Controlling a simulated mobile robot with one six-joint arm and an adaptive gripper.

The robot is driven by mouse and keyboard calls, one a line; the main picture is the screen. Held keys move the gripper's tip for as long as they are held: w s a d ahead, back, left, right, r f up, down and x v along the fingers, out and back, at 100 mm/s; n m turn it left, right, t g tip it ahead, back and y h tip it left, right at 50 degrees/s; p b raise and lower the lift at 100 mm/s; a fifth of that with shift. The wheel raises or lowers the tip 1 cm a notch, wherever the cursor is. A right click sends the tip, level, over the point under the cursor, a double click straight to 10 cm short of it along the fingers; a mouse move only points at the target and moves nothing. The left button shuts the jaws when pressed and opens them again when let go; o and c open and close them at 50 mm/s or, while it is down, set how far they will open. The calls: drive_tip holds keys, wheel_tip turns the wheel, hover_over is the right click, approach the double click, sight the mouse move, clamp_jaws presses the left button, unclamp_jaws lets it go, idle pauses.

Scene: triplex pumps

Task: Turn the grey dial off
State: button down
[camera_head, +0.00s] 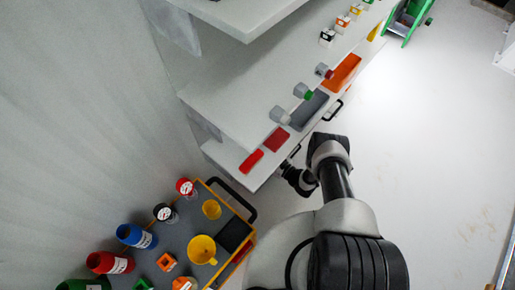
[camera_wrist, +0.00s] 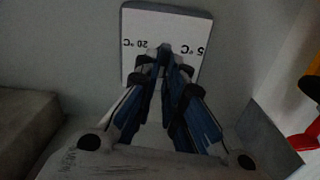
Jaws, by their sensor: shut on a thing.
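In the wrist view, a white label plate (camera_wrist: 190,28) with a grey top edge is fixed to a grey wall. Its markings, "20 °C" and "5 °C", appear upside down. My gripper (camera_wrist: 164,62) points at the middle of this plate, its fingers converging between the two markings. The fingertips are close together on a small dark grey piece, the grey dial (camera_wrist: 163,47), which is mostly hidden by them. The dial's pointer and exact angle cannot be made out. In the head view my gripper (camera_head: 289,172) is at the bench's front edge; the dial is hidden there.
The white bench (camera_head: 232,112) carries a grey tray (camera_head: 308,108), an orange tray (camera_head: 342,72) and red pieces (camera_head: 277,139). A cart (camera_head: 183,238) with bottles and yellow cups stands at lower left. Open floor (camera_head: 440,130) lies to the right.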

drive_tip(key=shift+s+a+f+n, duration=0.15)
drive_tip(key=shift+s+f+n, duration=0.05)
drive_tip(key=shift+n, duration=2.85)
drive_tip(key=shift+s+a+f+n, duration=0.15)
drive_tip(key=shift+a+f+n, duration=0.05)
drive_tip(key=shift+n, duration=2.8)
drive_tip(key=shift+s+a+f+n, duration=0.15)
drive_tip(key=shift+s+f+n, duration=0.05)
drive_tip(key=shift+n, duration=2.85)
drive_tip(key=c, duration=1.7)
unclamp_jaws()
